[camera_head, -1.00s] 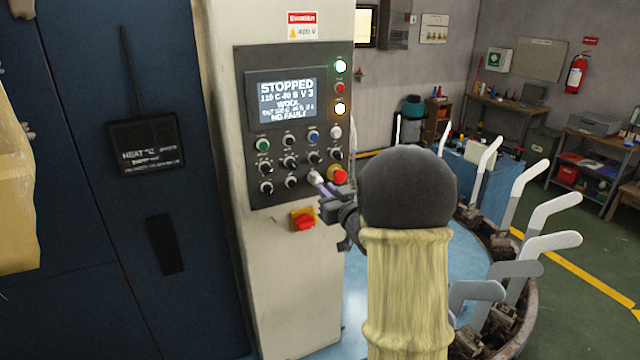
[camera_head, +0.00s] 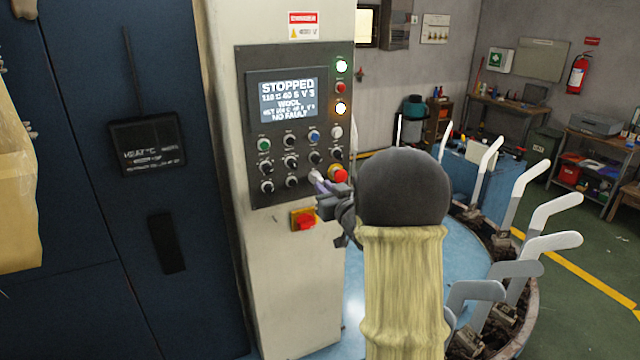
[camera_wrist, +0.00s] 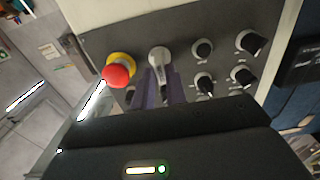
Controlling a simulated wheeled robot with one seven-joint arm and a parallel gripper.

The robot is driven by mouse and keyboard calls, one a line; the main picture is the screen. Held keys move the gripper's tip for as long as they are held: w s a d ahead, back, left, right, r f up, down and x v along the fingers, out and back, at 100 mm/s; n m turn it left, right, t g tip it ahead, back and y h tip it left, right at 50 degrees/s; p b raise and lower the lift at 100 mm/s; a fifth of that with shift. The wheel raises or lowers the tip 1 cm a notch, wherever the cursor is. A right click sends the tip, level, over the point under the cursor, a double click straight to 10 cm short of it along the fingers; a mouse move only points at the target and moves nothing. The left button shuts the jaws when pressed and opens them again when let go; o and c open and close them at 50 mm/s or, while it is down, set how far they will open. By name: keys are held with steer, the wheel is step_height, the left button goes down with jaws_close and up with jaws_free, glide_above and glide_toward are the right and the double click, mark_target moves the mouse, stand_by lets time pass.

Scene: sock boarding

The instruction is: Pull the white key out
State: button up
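The white key (camera_head: 316,176) sits in the lower part of the dark control panel, left of the red emergency button. In the wrist view the white key (camera_wrist: 160,57) has its pale head showing, with its shank running down between my fingers. My gripper (camera_head: 322,187) is at the panel, right at the key. In the wrist view my gripper (camera_wrist: 156,88) has its purple-grey fingers on either side of the key's shank. I cannot tell whether they touch it. The key's lower part is partly hidden by the fingers.
The red emergency button (camera_wrist: 117,75) on its yellow collar is close beside the key. Several black knobs (camera_wrist: 204,49) are on the other side. A red-and-yellow switch (camera_head: 303,219) is below the panel. The screen (camera_head: 287,100) reads STOPPED. Pale sock forms (camera_head: 483,165) stand at right.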

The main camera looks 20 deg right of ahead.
steer(key=shift+w, duration=1)
steer(key=shift+s+b, duration=0.2)
steer(key=shift+b, duration=0.1)
steer(key=shift+c, duration=0.2)
stand_by(0.3)
jaws_close()
steer(key=shift+s, duration=0.2)
steer(key=shift+s, duration=0.45)
steer(key=shift+s+d+b, duration=0.1)
steer(key=shift+s+b, duration=0.7)
steer(key=shift+s, duration=0.6)
